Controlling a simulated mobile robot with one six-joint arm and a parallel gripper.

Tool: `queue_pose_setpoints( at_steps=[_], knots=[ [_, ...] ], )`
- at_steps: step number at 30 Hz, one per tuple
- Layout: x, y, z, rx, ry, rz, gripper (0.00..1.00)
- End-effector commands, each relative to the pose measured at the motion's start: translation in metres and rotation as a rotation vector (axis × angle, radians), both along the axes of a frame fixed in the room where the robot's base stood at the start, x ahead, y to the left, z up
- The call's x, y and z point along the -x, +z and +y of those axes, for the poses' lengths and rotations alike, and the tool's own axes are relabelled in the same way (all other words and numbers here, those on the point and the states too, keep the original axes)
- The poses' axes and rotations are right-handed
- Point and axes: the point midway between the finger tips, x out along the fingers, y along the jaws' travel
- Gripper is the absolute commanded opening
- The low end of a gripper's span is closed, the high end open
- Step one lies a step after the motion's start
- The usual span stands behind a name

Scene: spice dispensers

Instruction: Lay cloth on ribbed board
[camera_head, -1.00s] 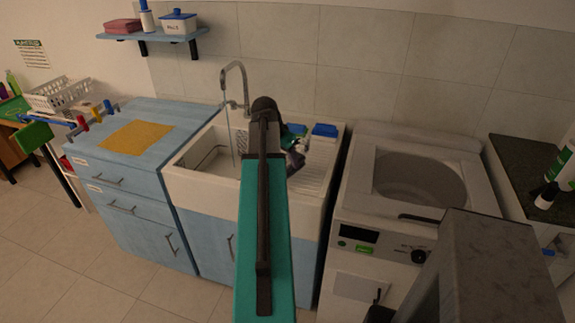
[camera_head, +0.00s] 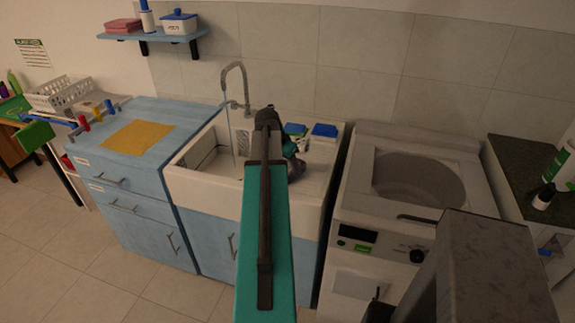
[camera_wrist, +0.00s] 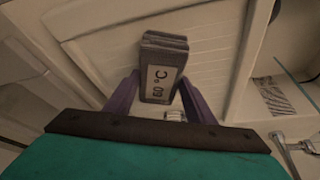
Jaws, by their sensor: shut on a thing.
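My gripper (camera_wrist: 160,92) has purple fingers and is shut on a dark grey folded cloth (camera_wrist: 165,47) with a white "60 °C" label. The cloth is also partly in sight in the head view (camera_head: 296,168), just right of my arm. The ribbed board (camera_wrist: 200,60) is the pale, grooved surface behind the cloth in the wrist view. In the head view the board (camera_head: 318,172) is the right part of the white sink unit, partly hidden by my arm. The cloth is over or at the board; I cannot tell whether they touch.
Two blue-lidded containers (camera_head: 325,131) stand at the back of the board. The sink basin and tap (camera_head: 240,85) are left of my arm. A yellow cloth (camera_head: 138,137) lies on the blue cabinet. A white washing machine (camera_head: 400,230) stands at the right.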

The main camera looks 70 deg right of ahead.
Motion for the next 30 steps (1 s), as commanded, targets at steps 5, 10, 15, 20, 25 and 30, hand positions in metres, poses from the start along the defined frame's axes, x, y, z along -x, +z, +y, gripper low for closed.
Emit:
queue_pose_setpoints(
  at_steps=[5,10,15,20,25,30],
  knots=[
    [0.000,0.000,0.000,0.000,0.000,0.000,0.25],
    [0.000,-0.002,0.000,0.000,0.000,0.000,0.58],
    [0.000,-0.002,0.000,0.000,0.000,0.000,0.68],
    [0.000,-0.002,0.000,0.000,0.000,0.000,0.68],
    [0.000,0.002,0.000,0.000,0.000,0.000,0.68],
    [-0.001,0.009,0.003,0.002,0.000,0.000,0.68]
  ],
)
